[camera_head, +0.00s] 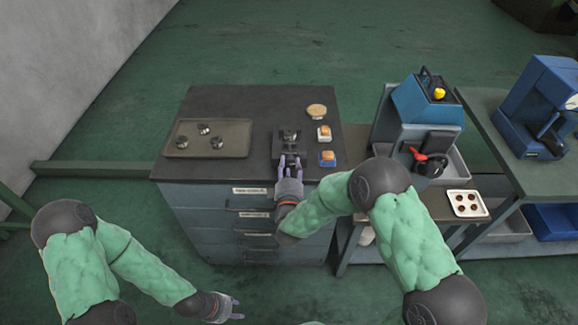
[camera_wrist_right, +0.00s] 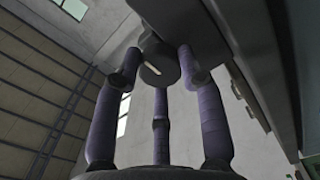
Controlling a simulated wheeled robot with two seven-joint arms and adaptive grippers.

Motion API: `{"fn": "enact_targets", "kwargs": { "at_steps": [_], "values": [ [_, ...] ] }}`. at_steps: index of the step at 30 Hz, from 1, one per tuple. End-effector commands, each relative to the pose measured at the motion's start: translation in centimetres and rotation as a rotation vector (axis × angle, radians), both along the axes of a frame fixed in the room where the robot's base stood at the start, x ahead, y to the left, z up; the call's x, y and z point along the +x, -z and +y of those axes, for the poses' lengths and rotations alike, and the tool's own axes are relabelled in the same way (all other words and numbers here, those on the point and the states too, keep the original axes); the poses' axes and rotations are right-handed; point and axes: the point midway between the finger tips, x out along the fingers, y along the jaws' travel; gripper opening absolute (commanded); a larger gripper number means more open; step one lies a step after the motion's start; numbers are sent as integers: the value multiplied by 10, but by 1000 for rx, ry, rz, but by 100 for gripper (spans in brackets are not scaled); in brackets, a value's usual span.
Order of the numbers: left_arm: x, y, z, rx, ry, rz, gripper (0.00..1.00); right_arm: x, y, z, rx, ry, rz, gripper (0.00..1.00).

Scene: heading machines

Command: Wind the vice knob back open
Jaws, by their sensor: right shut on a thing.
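The vice (camera_head: 291,137) is a dark block on the top of the dark cabinet, with a round part held in it. Its knob faces the front edge and is mostly hidden by my right gripper (camera_head: 290,161) in the head view. In the right wrist view the knob (camera_wrist_right: 160,62) is a dark round piece with a pale mark on its face. The three fingers of my right gripper (camera_wrist_right: 160,65) are closed around it. My left gripper (camera_head: 239,308) is low in front of the cabinet, empty, with its fingers apart.
A tray (camera_head: 240,123) with several dark round parts lies left of the vice. A blue machine (camera_head: 425,98) with a red handle stands further right.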

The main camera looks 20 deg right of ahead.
Motion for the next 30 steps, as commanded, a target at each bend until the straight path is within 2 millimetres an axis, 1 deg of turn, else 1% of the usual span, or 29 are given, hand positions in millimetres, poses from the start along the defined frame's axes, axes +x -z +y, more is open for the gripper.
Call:
{"fn": "enact_targets", "kwargs": {
  "at_steps": [1,4,5,6,7,16,20,23,30],
  "values": [
    [0,0,0,0,0,0,40,-3,6,-2,1,6,14,7],
    [0,0,0,0,0,0,40,-3,6,-2,2,6,14,7],
    [0,0,0,0,0,0,40,-3,6,-2,2,7,14,46],
    [0,0,0,0,0,0,40,-3,6,-2,2,6,14,57],
    [0,0,0,0,0,0,40,-3,6,-2,2,6,13,64],
    [0,0,0,0,0,0,40,-1,2,-1,1,2,4,64],
    [0,0,0,0,0,0,40,-6,2,1,1,0,4,64],
    [0,0,0,0,0,0,40,-17,1,5,1,-1,4,64],
    [0,0,0,0,0,0,40,-62,2,18,1,-2,7,64]
  ]
}}
